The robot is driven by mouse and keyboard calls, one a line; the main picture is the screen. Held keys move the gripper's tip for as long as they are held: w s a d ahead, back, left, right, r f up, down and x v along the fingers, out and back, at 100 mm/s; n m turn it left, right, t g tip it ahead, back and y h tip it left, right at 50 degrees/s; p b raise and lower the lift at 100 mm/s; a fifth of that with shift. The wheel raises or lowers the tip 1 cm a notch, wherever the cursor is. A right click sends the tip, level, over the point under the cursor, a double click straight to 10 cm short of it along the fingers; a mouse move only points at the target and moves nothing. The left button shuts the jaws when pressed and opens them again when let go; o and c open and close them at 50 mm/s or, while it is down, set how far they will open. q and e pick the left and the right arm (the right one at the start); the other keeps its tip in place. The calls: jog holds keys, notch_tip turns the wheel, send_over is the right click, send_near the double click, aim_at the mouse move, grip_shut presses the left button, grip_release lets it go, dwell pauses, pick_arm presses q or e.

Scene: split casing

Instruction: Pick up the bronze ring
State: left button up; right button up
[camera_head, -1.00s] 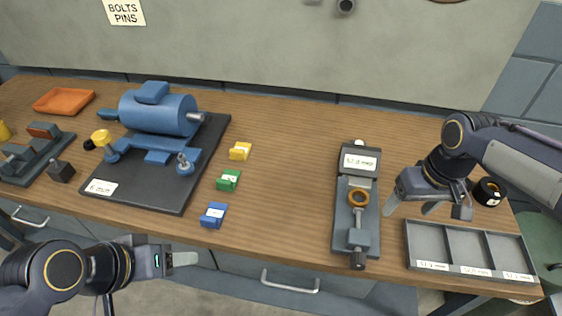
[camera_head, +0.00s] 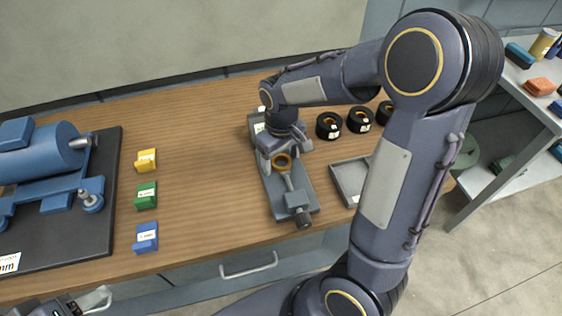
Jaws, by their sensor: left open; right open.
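The bronze ring (camera_head: 282,161) sits on the grey vise-like fixture (camera_head: 272,206) on the wooden bench. My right gripper (camera_head: 276,165) is open and has come down over the fixture from behind, with its fingers close around or beside the ring. I cannot tell whether they touch it. My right arm hides part of the fixture's far end and its label. My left gripper (camera_head: 98,301) is open and empty at the bottom left, in front of the bench edge and far from the ring.
The grey tray (camera_head: 348,182) is right of the fixture, partly behind my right arm. Several black rings (camera_head: 328,126) stand behind it. Yellow, green (camera_head: 147,196) and blue blocks stand left, near the blue motor (camera_head: 40,150). Bench between the blocks and fixture is clear.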

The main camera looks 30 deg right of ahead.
jog(key=c, duration=1.2)
jog(key=shift+o, duration=0.2)
jog(key=shift+r, duration=0.1)
